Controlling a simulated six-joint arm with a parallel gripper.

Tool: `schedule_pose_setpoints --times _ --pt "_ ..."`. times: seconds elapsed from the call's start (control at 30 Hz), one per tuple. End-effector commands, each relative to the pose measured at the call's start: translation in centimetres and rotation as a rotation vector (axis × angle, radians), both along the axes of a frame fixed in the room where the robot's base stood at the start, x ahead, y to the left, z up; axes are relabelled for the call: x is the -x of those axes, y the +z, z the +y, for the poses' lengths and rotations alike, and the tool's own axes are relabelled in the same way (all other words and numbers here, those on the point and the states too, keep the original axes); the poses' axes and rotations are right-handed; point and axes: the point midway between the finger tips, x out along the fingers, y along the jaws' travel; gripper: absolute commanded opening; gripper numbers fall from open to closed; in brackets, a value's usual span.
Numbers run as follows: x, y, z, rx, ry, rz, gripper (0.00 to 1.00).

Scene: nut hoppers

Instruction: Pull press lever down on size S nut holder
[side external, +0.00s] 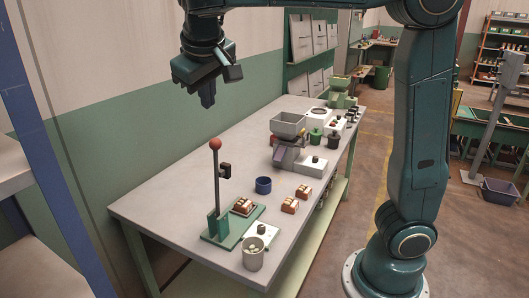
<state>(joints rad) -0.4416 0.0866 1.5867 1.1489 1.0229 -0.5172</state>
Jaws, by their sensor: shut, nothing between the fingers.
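The press (219,222) stands at the near end of the bench on a green baseplate. Its thin dark upright rod is topped by a red ball knob (215,144). A small brown-and-white holder block (243,206) sits on the baseplate beside the rod; its size marking is too small to read. My gripper (208,101) hangs above and slightly left of the red knob, pointing down, shut and empty, with a clear gap between them. Another brown-and-white block (289,205) lies on the bench to the right.
A blue cup (263,185), a white switch box (262,235) and a grey cup (253,255) stand near the press. A grey hopper (288,126) and a green hopper (341,87) stand farther back. The bench's left part (160,204) is clear.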

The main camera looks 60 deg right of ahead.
Motion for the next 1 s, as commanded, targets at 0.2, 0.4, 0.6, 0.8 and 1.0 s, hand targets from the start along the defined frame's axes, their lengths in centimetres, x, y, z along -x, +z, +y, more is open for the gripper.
schedule_pose_setpoints --times 0.2,0.4,0.6,0.8,1.0 --pt "-1.9 -0.7 3.3 0.02 -0.04 0.027 0.0" --pt "-2.3 -1.1 4.5 0.026 -0.059 0.037 0.0" --pt "-2.4 -1.1 4.6 0.027 -0.06 0.039 0.0" --pt "-2.4 -1.4 4.4 0.028 -0.06 0.039 0.0" --pt "-2.7 -2.1 4.0 0.03 -0.061 0.038 0.0"
